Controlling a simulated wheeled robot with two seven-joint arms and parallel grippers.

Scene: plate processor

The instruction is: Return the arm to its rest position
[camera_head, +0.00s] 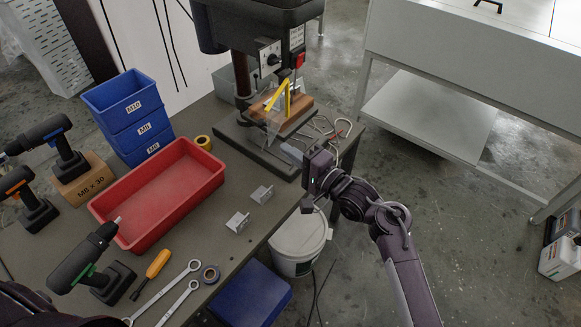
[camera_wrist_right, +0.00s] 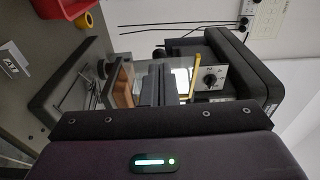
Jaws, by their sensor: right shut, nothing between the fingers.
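My right arm comes in from the lower right in the head view, and its gripper (camera_head: 317,166) hangs in the air beyond the right edge of the table, above the white bucket. In the right wrist view its fingers (camera_wrist_right: 157,86) are together with nothing between them, pointing toward the drill press (camera_wrist_right: 228,75). The drill press (camera_head: 262,18) stands at the table's back, with a brown wooden block and yellow part (camera_head: 279,97) under its head. My left gripper does not show.
The table (camera_head: 215,245) holds a red tray (camera_head: 160,190), blue bins (camera_head: 128,115), two small metal plates (camera_head: 262,193), cordless drills and wrenches. A white bucket (camera_head: 297,245) and blue box (camera_head: 252,295) stand beside it.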

